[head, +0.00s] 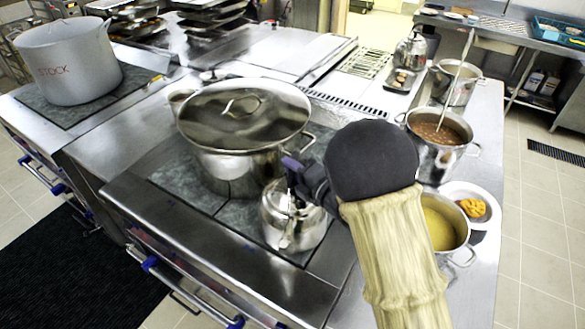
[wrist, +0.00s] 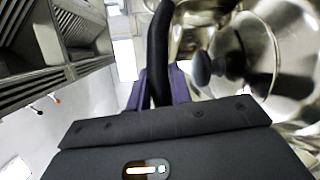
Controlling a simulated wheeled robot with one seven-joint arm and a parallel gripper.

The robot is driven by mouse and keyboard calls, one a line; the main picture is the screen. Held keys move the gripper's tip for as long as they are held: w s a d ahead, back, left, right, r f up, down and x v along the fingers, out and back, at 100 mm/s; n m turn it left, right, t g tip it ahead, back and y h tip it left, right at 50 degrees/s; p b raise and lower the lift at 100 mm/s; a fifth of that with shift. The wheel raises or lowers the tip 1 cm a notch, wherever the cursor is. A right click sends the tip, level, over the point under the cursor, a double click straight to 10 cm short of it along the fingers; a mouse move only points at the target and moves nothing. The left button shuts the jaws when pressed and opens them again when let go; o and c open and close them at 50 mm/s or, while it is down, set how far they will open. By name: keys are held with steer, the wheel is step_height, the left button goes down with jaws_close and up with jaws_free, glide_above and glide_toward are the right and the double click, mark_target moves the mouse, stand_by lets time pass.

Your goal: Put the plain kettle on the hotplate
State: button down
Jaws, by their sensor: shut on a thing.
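The plain kettle (head: 285,229) is shiny steel with a dark handle. It is upright at the front right of the dark grey hotplate (head: 183,187), beside a big lidded pot. I cannot tell whether its base touches the plate. My gripper (head: 291,166) is shut on the kettle's handle, its purple fingertips at the top. In the wrist view the black handle (wrist: 160,45) stands between the purple fingers (wrist: 158,92), with the kettle's lid knob (wrist: 201,68) to the right. My forearm hides part of the counter to the right.
The large lidded pot (head: 245,130) fills much of the hotplate. Pots of soup (head: 438,128) and yellow food (head: 440,228), and a white plate (head: 478,192), stand to the right. Another kettle (head: 410,50) is at the back. A STOCK pot (head: 70,62) is at far left.

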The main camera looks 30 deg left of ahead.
steer(key=shift+w+f+b, duration=0.1)
steer(key=shift+w+b, duration=0.05)
steer(key=shift+b, duration=0.2)
steer(key=c, duration=1.5)
jaws_free()
steer(key=o, duration=0.3)
steer(key=shift+s, duration=0.35)
steer(key=shift+w+f, duration=0.1)
steer(key=shift+f, duration=0.25)
steer(key=b+v, duration=0.5)
steer(key=v, duration=1.2)
steer(key=shift+d+r, duration=0.25)
